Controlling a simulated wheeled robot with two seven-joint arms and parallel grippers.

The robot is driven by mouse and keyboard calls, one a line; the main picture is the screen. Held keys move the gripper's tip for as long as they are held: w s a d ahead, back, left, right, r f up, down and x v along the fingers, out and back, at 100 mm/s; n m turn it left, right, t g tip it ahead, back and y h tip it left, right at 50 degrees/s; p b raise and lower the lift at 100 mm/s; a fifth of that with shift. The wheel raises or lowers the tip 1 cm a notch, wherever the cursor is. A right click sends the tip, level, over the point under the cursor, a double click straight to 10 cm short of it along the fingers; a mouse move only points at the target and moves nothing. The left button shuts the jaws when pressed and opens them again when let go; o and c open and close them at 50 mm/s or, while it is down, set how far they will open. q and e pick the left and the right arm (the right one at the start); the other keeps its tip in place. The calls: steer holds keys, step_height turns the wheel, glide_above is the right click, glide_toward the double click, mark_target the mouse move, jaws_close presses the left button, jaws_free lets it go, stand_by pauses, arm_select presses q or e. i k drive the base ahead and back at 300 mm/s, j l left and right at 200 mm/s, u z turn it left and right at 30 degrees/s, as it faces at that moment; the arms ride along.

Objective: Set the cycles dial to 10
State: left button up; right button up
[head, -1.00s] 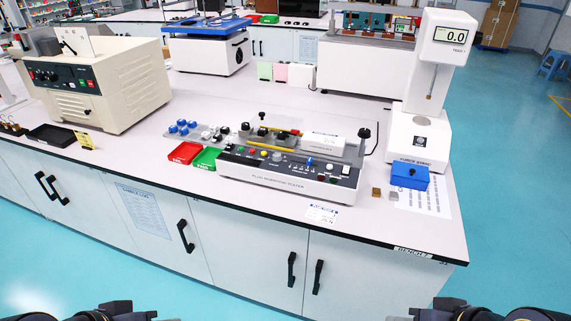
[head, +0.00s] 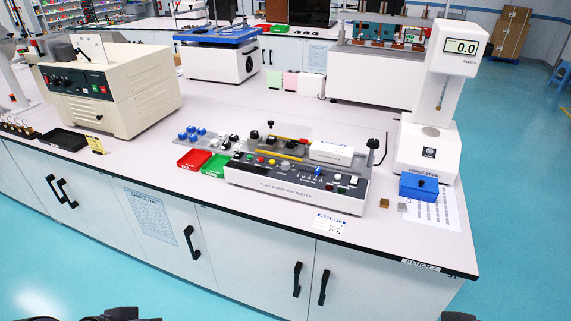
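The plug insertion tester (head: 290,186) is a low white and grey unit at the front of the bench, right of the picture's middle. Its dark sloping front panel carries small black, red, yellow, grey and blue controls. I cannot tell which control is the cycles dial, and its scale and setting are too small to read. Only dark parts of my arms show at the bottom edge, left and right. No gripper fingers show, and nothing of mine is near the tester.
A red tray (head: 194,159) and green tray (head: 215,166) stand left of the tester. A force stand (head: 428,150) and blue block (head: 419,187) stand to its right. A beige machine (head: 115,90) is at left. The bench's front edge is clear before the tester.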

mark_target(284, 166)
steer(key=i+u, duration=0.75)
steer(key=u, duration=0.25)
